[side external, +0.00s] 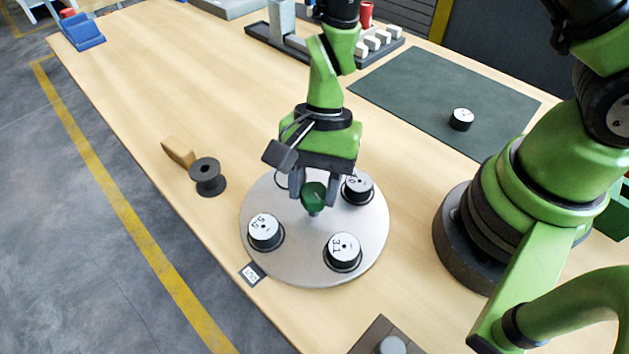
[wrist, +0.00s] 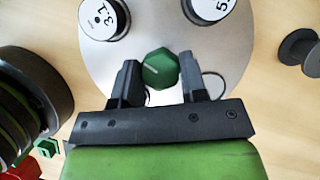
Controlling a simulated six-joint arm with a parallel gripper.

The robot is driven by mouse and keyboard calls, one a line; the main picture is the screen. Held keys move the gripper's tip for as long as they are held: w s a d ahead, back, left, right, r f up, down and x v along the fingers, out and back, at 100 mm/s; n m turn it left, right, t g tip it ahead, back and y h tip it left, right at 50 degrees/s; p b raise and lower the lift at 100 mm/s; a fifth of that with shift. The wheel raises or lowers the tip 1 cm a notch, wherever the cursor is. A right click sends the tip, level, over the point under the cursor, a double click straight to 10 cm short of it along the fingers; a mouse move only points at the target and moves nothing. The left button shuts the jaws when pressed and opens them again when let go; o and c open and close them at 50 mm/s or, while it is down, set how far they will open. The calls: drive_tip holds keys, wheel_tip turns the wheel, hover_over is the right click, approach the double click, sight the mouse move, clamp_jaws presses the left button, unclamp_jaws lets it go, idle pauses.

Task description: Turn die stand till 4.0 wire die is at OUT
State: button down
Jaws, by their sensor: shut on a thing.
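The die stand (side external: 300,262) is a round grey turntable with a green knob (side external: 314,196) at its centre. My gripper (side external: 315,200) is shut on the knob from above; its fingers flank the knob (wrist: 160,68) in the wrist view. A die marked 3.1 (side external: 342,251) sits at the front right. A die whose mark starts with 5 (side external: 264,232) sits at the front left. A third die (side external: 358,188) at the back right has its mark partly covered. A ring at the back left (wrist: 213,86) looks empty. The small tag (side external: 252,273) stands off the front-left rim, nearest the 5 die.
Another white-topped die (side external: 461,118) lies on the dark green mat (side external: 410,90); its mark is too small to read. A black spool (side external: 207,176) and a tan block (side external: 179,151) lie left of the stand. A rack (side external: 375,45) stands at the back.

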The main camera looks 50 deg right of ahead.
drive_tip(key=shift+s+m+t, duration=0.1)
drive_tip(key=shift+m+t, duration=0.7)
drive_tip(key=shift+m, duration=1.4)
drive_tip(key=shift+s+m+t, duration=0.1)
drive_tip(key=shift+m+t, duration=0.7)
drive_tip(key=shift+m, duration=1.1)
drive_tip(key=shift+m+t, duration=0.6)
drive_tip(key=shift+m, duration=1.3)
drive_tip(key=shift+m+t+h, duration=0.4)
drive_tip(key=shift+m, duration=1.3)
drive_tip(key=c, duration=0.7)
unclamp_jaws()
